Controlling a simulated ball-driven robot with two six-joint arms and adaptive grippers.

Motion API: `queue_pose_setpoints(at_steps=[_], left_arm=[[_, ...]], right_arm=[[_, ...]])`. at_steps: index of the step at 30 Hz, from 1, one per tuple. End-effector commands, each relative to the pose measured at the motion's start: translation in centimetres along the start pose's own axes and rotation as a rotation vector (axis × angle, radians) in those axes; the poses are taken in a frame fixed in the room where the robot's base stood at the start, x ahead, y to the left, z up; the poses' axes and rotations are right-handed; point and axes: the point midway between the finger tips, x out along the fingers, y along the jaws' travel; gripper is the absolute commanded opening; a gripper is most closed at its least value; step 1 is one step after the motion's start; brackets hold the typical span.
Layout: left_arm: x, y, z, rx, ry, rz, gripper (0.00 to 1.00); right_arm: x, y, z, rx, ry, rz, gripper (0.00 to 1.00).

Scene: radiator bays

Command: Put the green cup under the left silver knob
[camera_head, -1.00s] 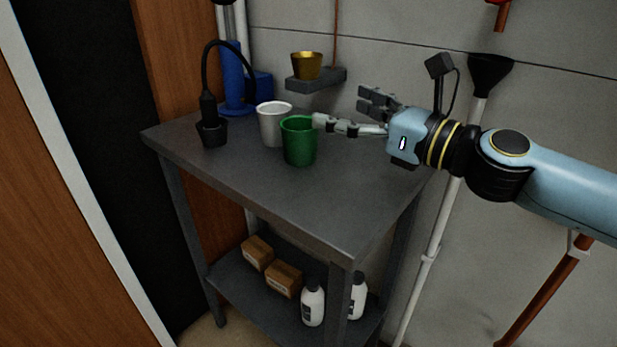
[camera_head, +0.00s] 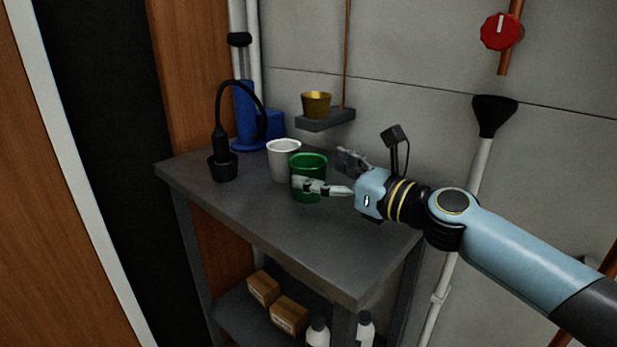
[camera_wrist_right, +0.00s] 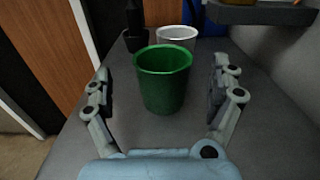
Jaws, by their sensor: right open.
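The green cup (camera_head: 309,178) stands upright on the dark grey table (camera_head: 255,220), close to a white cup behind it. My right gripper (camera_head: 327,176) is open at the cup, with one finger passing in front of the cup in the head view. In the right wrist view the green cup (camera_wrist_right: 163,80) is ahead of and between the spread fingers of the gripper (camera_wrist_right: 162,95), with gaps on both sides. My left gripper is not in view. No silver knob is in view; a red knob (camera_head: 501,31) shows at the upper right.
The white cup (camera_head: 284,158) stands just behind the green cup. A black lamp (camera_head: 222,166) and blue items (camera_head: 245,120) stand at the back left. A gold cup (camera_head: 316,104) sits on a small wall shelf (camera_head: 325,121). The table's front is clear.

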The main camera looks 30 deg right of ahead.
Motion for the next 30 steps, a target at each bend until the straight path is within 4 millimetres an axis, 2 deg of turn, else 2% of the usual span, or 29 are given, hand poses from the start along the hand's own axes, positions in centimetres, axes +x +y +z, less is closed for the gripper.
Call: queue_pose_setpoints(at_steps=[3, 7, 16, 27, 30], left_arm=[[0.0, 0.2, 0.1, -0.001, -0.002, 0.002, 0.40], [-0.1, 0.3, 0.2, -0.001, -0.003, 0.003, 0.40], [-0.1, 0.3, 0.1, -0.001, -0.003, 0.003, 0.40], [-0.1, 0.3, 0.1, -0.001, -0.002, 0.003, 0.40], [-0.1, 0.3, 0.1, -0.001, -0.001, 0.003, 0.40]], right_arm=[[2.1, -0.3, -0.1, 0.003, -0.004, -0.001, 0.91], [3.7, -0.3, -0.1, 0.002, -0.003, 0.000, 0.91], [4.1, -0.3, -0.2, 0.001, 0.000, 0.000, 0.90], [4.1, -0.3, -0.2, 0.000, -0.001, 0.000, 0.42], [4.1, -0.3, -0.2, 0.000, -0.001, 0.000, 0.40]])
